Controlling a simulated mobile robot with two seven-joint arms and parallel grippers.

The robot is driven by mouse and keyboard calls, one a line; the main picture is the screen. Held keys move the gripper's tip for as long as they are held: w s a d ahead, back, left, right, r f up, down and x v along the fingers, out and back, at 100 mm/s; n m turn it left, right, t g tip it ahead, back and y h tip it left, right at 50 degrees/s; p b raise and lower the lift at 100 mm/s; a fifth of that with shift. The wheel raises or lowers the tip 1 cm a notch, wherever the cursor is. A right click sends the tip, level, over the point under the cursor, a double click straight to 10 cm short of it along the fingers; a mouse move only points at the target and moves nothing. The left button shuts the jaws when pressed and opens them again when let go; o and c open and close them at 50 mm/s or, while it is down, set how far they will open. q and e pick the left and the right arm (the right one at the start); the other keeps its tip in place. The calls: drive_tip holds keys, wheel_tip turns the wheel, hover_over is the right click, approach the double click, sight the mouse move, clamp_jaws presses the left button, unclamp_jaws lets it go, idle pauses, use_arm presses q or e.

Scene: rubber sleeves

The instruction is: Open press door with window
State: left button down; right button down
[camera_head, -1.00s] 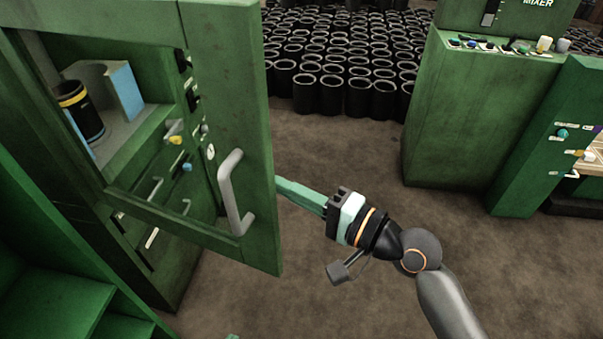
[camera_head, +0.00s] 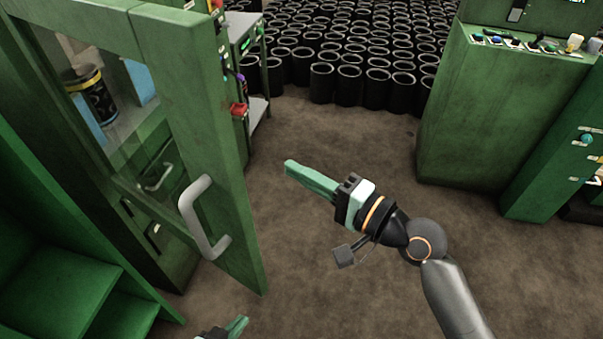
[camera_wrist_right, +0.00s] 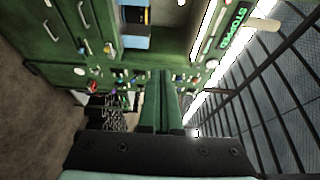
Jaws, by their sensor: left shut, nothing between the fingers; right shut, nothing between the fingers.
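The press door (camera_head: 185,110) is a green frame with a window and stands swung out from the press at the left of the head view. Its grey bar handle (camera_head: 190,215) is on the near face, and nothing holds it. My right gripper (camera_head: 289,167) is shut and empty, to the right of the door and apart from it. In the right wrist view its fingers (camera_wrist_right: 161,90) are together. My left gripper (camera_head: 245,321) is shut and empty at the bottom edge, below the door's lower corner; most of it is cut off.
A black sleeve with a yellow band (camera_head: 92,95) shows through the window. Many black sleeves (camera_head: 320,80) stand on the floor behind. A green mixer cabinet (camera_head: 490,110) is at the right. A dark barred fence (camera_wrist_right: 270,100) shows in the right wrist view.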

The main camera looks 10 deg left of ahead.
drive_tip(key=s+a+b+v, duration=0.1)
drive_tip(key=s+b+v, duration=0.1)
drive_tip(key=v, duration=0.6)
drive_tip(key=w+d+f+n+t+h, duration=0.1)
drive_tip(key=d+f+h, duration=0.3)
drive_tip(key=f, duration=0.4)
drive_tip(key=d+f+n+t+h, duration=0.1)
drive_tip(key=d+f+h, duration=0.25)
drive_tip(key=f, duration=0.45)
drive_tip(key=s+d+f+n+g+h, duration=0.1)
drive_tip(key=s+d+f+n+h, duration=0.1)
drive_tip(key=f, duration=0.7)
drive_tip(key=s+d+f+n+g+h+p, duration=0.1)
drive_tip(key=s+d+f+n+h, duration=0.2)
drive_tip(key=s+d+f, duration=0.3)
wheel_tip(320, 180, down, 3)
drive_tip(key=s+n, duration=0.1)
drive_tip(key=s, duration=0.2)
